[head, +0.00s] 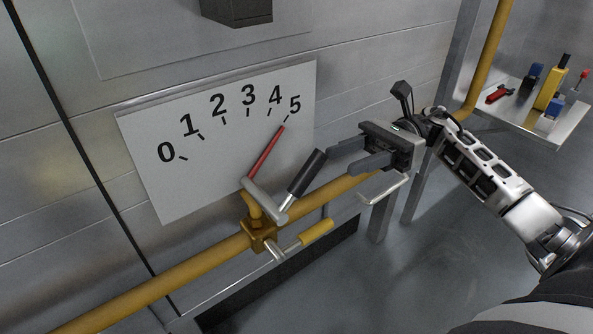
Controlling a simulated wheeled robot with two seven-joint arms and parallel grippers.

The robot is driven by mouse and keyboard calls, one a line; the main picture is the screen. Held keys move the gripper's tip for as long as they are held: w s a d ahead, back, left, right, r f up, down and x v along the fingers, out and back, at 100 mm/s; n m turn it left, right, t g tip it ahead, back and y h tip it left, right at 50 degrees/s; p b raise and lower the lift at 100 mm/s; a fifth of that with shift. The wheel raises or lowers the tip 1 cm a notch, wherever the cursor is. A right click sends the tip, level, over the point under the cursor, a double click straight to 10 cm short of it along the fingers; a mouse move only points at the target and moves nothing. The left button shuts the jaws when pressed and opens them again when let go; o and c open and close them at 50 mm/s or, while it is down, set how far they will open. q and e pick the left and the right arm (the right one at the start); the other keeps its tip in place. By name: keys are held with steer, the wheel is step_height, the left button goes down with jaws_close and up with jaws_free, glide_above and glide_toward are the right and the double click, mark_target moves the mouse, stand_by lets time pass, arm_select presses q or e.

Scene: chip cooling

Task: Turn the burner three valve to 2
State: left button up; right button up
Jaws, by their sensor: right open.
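A white dial plate (215,185) marked 0 to 5 is on the metal wall. The brass valve (260,232) sits on a yellow pipe. Its lever has a black handle (307,172) that slants up and to the right. My right gripper (348,154) is open and empty, with its fingers pointing left towards the black handle, just right of it and apart from it. My left gripper is not in view.
The yellow pipe (150,286) runs diagonally below the plate, with a small yellow handle (316,232) under the valve. A shelf (548,124) at the upper right holds several tools. A dark box (237,11) is on the wall above. The floor at lower centre is clear.

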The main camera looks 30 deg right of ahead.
mark_target(298, 177)
steer(key=a, duration=0.9)
steer(key=shift+w+a, duration=0.3)
steer(key=shift+a, duration=0.1)
steer(key=shift+c, duration=0.3)
jaws_close()
